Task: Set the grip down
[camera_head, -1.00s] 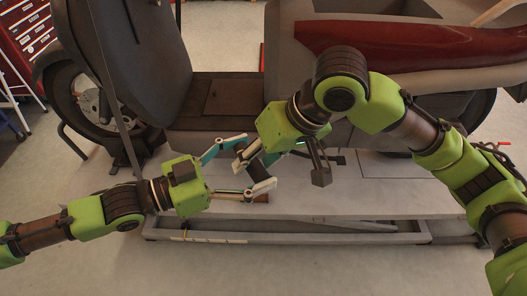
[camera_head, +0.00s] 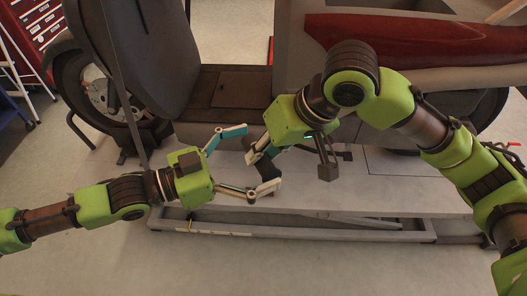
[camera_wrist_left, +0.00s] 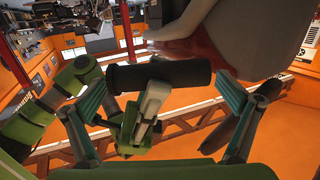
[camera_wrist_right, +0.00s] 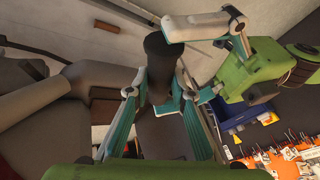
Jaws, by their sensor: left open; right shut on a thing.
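The grip is a short black cylinder that shows clearly in the left wrist view (camera_wrist_left: 160,73) and in the right wrist view (camera_wrist_right: 156,58). My right gripper (camera_wrist_right: 157,88) is shut on it, with its fingers around the lower part there. In the head view the grip (camera_head: 267,172) is partly hidden between the two grippers, above the lift platform (camera_head: 330,197). My left gripper (camera_head: 256,158) is open and empty, its fingers spread on either side of the grip.
A red tool cabinet (camera_head: 35,25) is at the far left. The floor in front (camera_head: 250,270) is clear.

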